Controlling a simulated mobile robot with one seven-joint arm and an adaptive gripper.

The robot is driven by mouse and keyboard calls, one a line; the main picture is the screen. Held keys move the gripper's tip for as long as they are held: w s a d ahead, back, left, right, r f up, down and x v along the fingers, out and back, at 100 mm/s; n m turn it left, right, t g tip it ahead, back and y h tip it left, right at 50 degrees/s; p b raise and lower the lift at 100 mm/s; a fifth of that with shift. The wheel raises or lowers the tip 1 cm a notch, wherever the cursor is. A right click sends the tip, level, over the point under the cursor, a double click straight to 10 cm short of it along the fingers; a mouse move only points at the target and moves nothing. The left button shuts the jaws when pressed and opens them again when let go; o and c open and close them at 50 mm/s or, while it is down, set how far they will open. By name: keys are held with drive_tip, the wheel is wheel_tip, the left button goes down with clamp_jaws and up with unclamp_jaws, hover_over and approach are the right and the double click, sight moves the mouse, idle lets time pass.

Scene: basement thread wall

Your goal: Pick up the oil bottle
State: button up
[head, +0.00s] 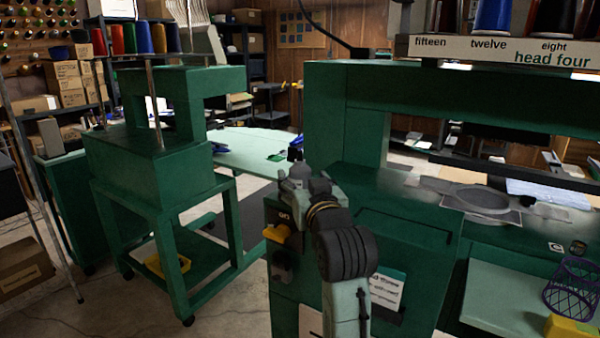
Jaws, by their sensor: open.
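I cannot make out an oil bottle for certain. A small dark item (578,247) stands at the right edge, just behind a purple mesh basket (572,288), but it is too small to identify. My gripper (296,154) is at the far end of my grey-green arm, in front of the large green machine. It is seen from behind and is small and dark. It is open, and I see nothing held in it. My arm hides part of the machine's front.
The large green machine (335,110) fills the right, with a grey hoop (480,199) on its bed. A pale shelf (510,300) and a yellow object (570,326) are at lower right. A green stand (150,165) is on the left. Floor (228,305) shows between stand and machine.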

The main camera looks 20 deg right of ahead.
drive_tip(key=shift+w+d, duration=0.15)
drive_tip(key=shift+w, duration=1.2)
drive_tip(key=shift+c, duration=0.5)
drive_tip(key=c, duration=1.2)
drive_tip(key=shift+r, duration=0.2)
